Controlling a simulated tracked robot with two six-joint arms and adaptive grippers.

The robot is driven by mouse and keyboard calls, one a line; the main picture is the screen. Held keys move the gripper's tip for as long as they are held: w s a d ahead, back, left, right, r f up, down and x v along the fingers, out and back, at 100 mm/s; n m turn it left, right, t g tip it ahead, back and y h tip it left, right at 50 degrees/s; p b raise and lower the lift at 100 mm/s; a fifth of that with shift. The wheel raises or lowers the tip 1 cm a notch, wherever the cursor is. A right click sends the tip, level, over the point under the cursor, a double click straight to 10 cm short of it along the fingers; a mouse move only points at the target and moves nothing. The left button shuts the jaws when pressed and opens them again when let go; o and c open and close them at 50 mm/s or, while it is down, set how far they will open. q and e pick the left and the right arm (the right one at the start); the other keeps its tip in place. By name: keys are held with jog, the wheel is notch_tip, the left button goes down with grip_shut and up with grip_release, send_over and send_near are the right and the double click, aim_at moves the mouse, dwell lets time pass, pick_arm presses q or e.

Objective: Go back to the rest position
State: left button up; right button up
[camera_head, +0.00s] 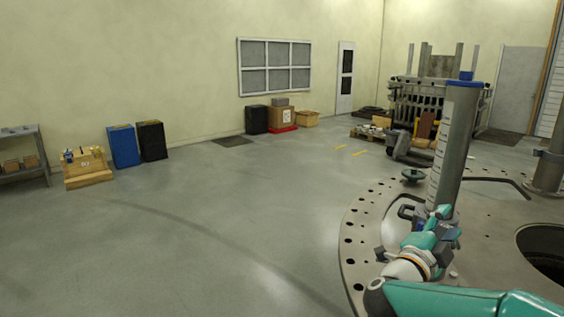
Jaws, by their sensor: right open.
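My right arm comes in from the lower right, teal and white. My right gripper (409,212) is at its far end, dark and open, in front of the foot of a tall grey cylinder (454,140) with a blue cap. It appears empty, though its fingertips are small and partly hidden by the wrist. I cannot tell whether it touches anything. My left gripper is not in view.
The round turret plate (497,215) with rim holes fills the right side, with a dark opening (548,252) and a small dark disc-shaped part (413,175). Blue (124,146) and black (152,140) bins stand by the left wall. The floor (215,225) left of the plate is clear.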

jog(key=w+a+f+n+t+y+b, duration=0.1)
jog(key=w+a+f+n+y+b, duration=0.2)
jog(key=f, duration=0.8)
jog(key=w+a+f+n+t+y, duration=0.1)
jog(key=a+f+n+y, duration=0.2)
jog(key=f+n+y, duration=0.5)
jog(key=s+a+f+n+g+y+b, duration=0.1)
jog(key=s+a+f+g, duration=0.1)
jog(key=f, duration=0.8)
jog(key=s+a+f+n+g+y+b, duration=0.1)
jog(key=s+a+f+b, duration=0.15)
jog(key=f, duration=0.65)
jog(key=s+a+f+n+g+y+b, duration=0.1)
jog(key=s+a+f+n+g+y, duration=0.15)
jog(key=s+f, duration=0.4)
jog(key=s+a+f+n+g+y+b, duration=0.1)
jog(key=s+a+f+g, duration=0.2)
jog(key=f, duration=0.6)
jog(key=s+a+f+n+g+y, duration=0.1)
jog(key=s+f+g, duration=0.1)
jog(key=s, duration=0.4)
jog(key=s+a+f+n+g+y+b, duration=0.1)
jog(key=s+a+f+g, duration=0.1)
jog(key=s+f, duration=0.2)
jog(key=s+a+f+n+g+y+b, duration=0.1)
jog(key=s+f+g, duration=0.1)
jog(key=s, duration=0.7)
jog(key=shift+s+a+f, duration=0.3)
jog(key=shift+s+f, duration=0.1)
jog(key=shift+f, duration=0.35)
